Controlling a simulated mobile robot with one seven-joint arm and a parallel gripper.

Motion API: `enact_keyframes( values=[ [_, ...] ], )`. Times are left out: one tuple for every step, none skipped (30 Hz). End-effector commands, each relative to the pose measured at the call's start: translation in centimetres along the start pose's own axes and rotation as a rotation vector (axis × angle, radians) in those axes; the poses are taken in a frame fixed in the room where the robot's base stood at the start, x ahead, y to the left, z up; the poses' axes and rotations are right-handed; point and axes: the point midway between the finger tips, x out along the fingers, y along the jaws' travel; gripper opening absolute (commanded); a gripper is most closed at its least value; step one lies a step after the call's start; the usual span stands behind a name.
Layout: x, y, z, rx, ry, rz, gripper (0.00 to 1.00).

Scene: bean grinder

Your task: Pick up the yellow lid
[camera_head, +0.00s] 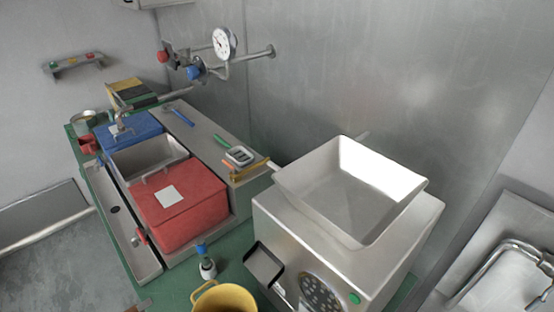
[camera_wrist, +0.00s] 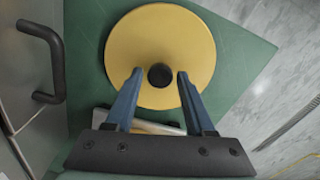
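The yellow lid (camera_wrist: 190,40) is a round disc with a black knob (camera_wrist: 160,76) at its middle. In the wrist view it lies over a green surface. My gripper (camera_wrist: 159,74) is open, with its two blue fingers reaching over the lid. The knob appears between the fingertips, with a gap on each side; I cannot tell how far above the lid the tips are. I cannot make out the lid or my gripper in the head view.
A black handle (camera_wrist: 45,60) on a metal front is left of the lid. A pale object (camera_wrist: 150,127) lies partly behind my gripper. In the head view, a yellow pot (camera_head: 225,297) and a small bottle (camera_head: 207,265) stand beside the metal grinder (camera_head: 290,225).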

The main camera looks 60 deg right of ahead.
Motion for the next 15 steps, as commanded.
enact_keyframes(
  values=[
    [-0.01, 0.00, 0.01, 0.000, 0.000, 0.000, 0.43],
    [-0.01, 0.00, 0.01, 0.000, 0.000, 0.000, 0.38],
    [-0.01, 0.00, 0.01, 0.000, 0.000, 0.000, 0.31],
    [-0.01, 0.00, 0.01, 0.000, 0.000, 0.000, 0.25],
    [-0.01, 0.00, 0.01, 0.000, 0.000, 0.000, 0.20],
    [-0.01, 0.00, 0.02, 0.000, 0.000, 0.000, 0.13],
    [-0.01, 0.00, 0.01, 0.000, 0.000, 0.000, 0.07],
    [-0.01, 0.00, 0.02, 0.000, 0.000, 0.000, 0.02],
    [-0.01, 0.00, 0.02, 0.000, 0.000, 0.000, 0.00],
    [-0.02, 0.00, 0.02, 0.000, 0.000, 0.000, 0.00],
    [-0.02, 0.00, 0.02, 0.000, 0.000, 0.000, 0.00],
    [-0.03, 0.00, 0.00, 0.000, 0.000, 0.000, 0.00],
    [-0.03, 0.00, 0.01, 0.000, 0.000, 0.000, 0.00],
    [-0.03, 0.00, 0.01, 0.000, 0.000, 0.000, 0.00],
    [-0.03, 0.00, 0.01, 0.000, 0.000, 0.000, 0.00]
  ],
)
